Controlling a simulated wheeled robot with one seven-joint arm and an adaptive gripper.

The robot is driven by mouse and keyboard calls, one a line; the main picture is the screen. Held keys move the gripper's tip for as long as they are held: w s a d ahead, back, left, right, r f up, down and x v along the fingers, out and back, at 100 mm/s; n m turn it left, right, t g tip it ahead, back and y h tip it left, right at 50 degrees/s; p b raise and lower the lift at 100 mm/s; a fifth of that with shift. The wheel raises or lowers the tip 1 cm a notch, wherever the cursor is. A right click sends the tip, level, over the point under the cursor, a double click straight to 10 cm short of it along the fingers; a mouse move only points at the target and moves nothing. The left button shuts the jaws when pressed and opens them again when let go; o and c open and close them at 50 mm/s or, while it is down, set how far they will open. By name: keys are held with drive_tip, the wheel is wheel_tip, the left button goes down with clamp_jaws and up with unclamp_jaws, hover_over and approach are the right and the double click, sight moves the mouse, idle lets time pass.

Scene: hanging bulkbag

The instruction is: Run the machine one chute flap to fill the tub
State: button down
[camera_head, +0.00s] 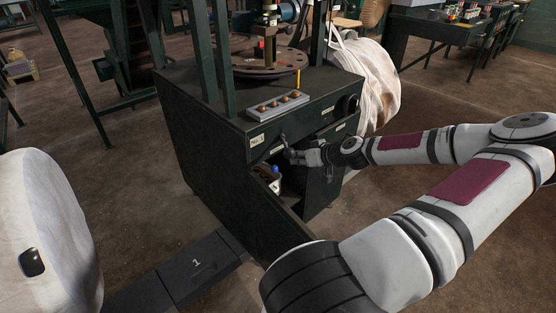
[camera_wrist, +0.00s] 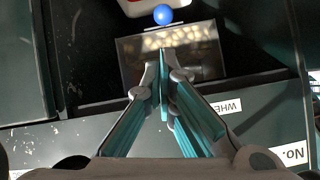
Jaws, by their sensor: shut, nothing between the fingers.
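The machine is a dark green cabinet (camera_head: 205,140) with an open front compartment and a small label (camera_head: 257,140) at its upper front. My gripper (camera_head: 288,153) is at the cabinet's front, by the top of the opening. In the wrist view my gripper (camera_wrist: 163,55) is shut and empty, its tips in front of a dark rectangular panel (camera_wrist: 205,58) with pale spots. I cannot tell whether they touch. Inside the opening is a white container with a blue knob (camera_head: 275,169); the blue knob (camera_wrist: 162,14) also shows in the wrist view. I cannot identify the chute flap or tub for certain.
A low dark door (camera_head: 285,225) hangs open at the cabinet front. A control box with round knobs (camera_head: 277,104) sits on top. A floor plate marked 1 (camera_head: 196,263) lies at the cabinet's left.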

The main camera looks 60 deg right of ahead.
drive_tip(key=b+x, duration=0.3)
drive_tip(key=x, duration=0.7)
drive_tip(key=shift+r, duration=0.15)
drive_tip(key=shift+s+a+f+b, duration=0.1)
drive_tip(key=shift+s+f+b, duration=0.2)
drive_tip(key=shift+f, duration=0.2)
drive_tip(key=shift+s+a+f+b, duration=0.1)
drive_tip(key=shift+s+f+b, duration=0.2)
drive_tip(key=shift+f, duration=0.2)
